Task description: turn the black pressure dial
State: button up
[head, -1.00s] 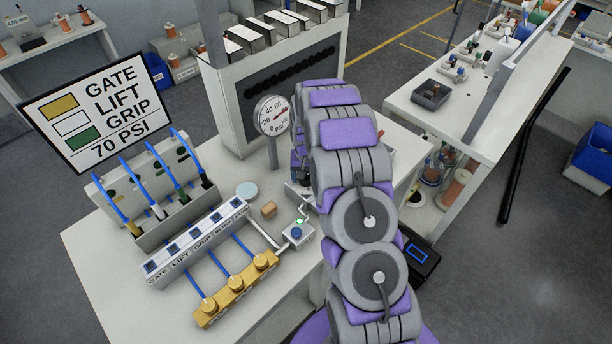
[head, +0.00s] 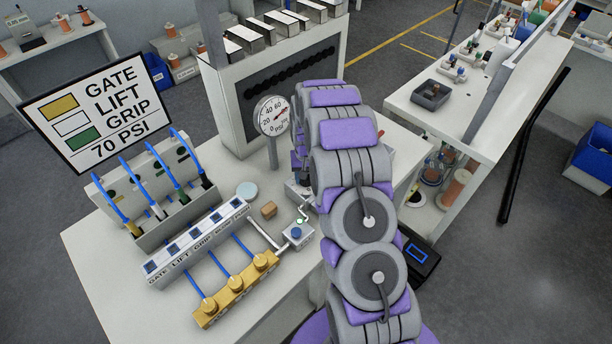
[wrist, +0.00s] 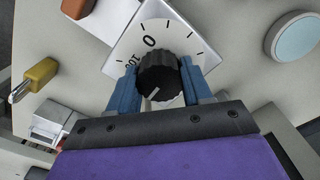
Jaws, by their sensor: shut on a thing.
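The black pressure dial (wrist: 160,77) shows in the wrist view, on a white plate (wrist: 150,32) marked with "0", "100" and tick marks. My gripper (wrist: 162,84) has its blue fingers on either side of the dial and is shut on it. In the head view my arm hides the dial and the gripper. The sign (head: 97,105) reads GATE, LIFT, GRIP, 70 PSI.
A labelled white block (head: 197,243) and a yellow block (head: 236,289) with blue tubes are on the table.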

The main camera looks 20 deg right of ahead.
jog(key=shift+n, duration=2.4)
jog(key=o, duration=1)
jog(key=shift+o, duration=0.2)
notch_tip(320, 180, up, 17)
jog(key=shift+r+p, duration=0.15)
jog(key=shift+p, duration=0.25)
